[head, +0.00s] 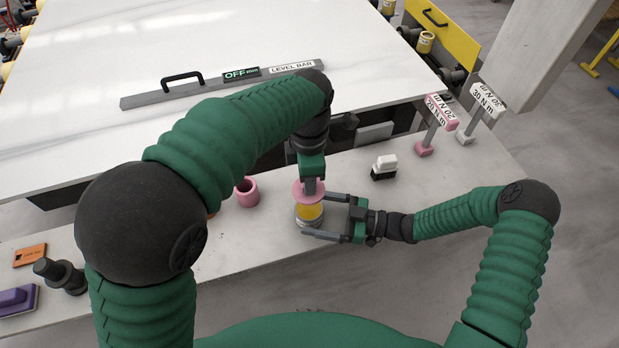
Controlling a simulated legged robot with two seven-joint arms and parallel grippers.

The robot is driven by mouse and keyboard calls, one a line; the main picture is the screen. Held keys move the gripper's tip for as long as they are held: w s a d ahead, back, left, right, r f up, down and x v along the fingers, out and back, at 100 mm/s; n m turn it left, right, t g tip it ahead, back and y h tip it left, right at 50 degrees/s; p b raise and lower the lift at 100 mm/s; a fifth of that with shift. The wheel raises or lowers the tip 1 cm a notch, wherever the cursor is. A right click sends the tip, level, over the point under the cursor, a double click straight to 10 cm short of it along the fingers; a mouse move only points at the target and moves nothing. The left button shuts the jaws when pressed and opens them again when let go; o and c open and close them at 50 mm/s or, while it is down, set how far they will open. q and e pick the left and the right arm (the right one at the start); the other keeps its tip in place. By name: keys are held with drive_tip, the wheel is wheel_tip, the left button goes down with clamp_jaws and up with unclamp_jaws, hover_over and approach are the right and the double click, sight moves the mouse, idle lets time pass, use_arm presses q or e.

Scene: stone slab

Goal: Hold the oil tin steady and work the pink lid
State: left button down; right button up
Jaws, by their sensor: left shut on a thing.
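The oil tin (310,213), yellow with a grey base, stands upright on the pale ledge in front of the slab. The pink lid (298,190) is a round disc at the top of the tin. My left gripper (311,189) points down from above and is shut on the pink lid; its fingertips are partly hidden. I cannot tell whether the lid is seated or loose. My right gripper (314,215) comes in from the right, with its fingers apart on either side of the tin. Contact between these fingers and the tin is not clear.
A pink cup (246,192) stands left of the tin. A white-and-black block (384,167) and torque tools marked 20 N m (440,112) and 30 N m (484,104) are to the right. The level bar (222,85) lies on the slab (210,40).

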drive_tip(key=d, duration=0.4)
drive_tip(key=s+d, duration=0.1)
drive_tip(key=d, duration=0.3)
drive_tip(key=s+d, duration=0.1)
drive_tip(key=d, duration=0.3)
drive_tip(key=shift+s+f, duration=0.1)
